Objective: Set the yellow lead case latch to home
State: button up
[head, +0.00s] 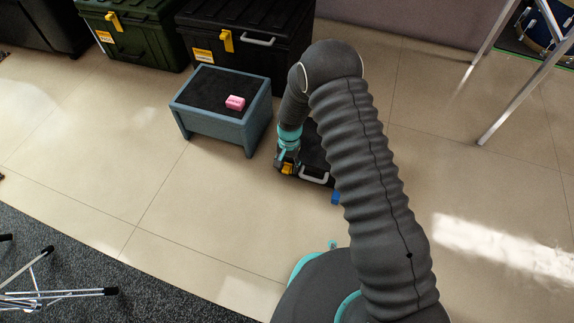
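A small black case (313,153) stands on the floor in the middle of the head view, partly hidden behind my arm. Its front carries a yellow latch (287,169) at the left and a pale handle (315,178) beside it. My gripper (285,160) points down at the case's left front, right by the yellow latch. I cannot tell whether it touches the latch. The fingers are too small and covered to tell whether they are open or shut. The latch's exact position is unclear.
A blue-grey stool (200,121) with a pink block (235,103) on its dark top stands left of the case. Large black (270,22) and green (150,42) cases with yellow latches are behind. A small blue object (335,197) lies in front.

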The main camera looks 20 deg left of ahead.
aim_at(289, 163)
jog(key=shift+a+r, duration=0.1)
notch_tip(289, 163, up, 12)
jog(key=w, duration=0.1)
jog(key=shift+w, duration=0.25)
dwell(0.8)
jog(key=s+d+n+g, duration=0.1)
jog(key=s+d+n, duration=0.1)
jog(key=s+d, duration=0.15)
jog(key=s+d+r+t+p, duration=0.2)
jog(key=s+d+r, duration=0.5)
jog(key=r, duration=0.7)
jog(key=s+d+r+t+p, duration=0.3)
jog(key=s+d+r, duration=0.4)
jog(key=d+r, duration=0.4)
jog(key=s+d+r+m+t+p, duration=0.1)
jog(key=s+d+r, duration=0.6)
jog(key=r, duration=1.2)
jog(key=d+t+p, duration=0.1)
jog(key=d+t, duration=0.1)
jog(key=d, duration=0.1)
jog(key=shift+s, duration=0.15)
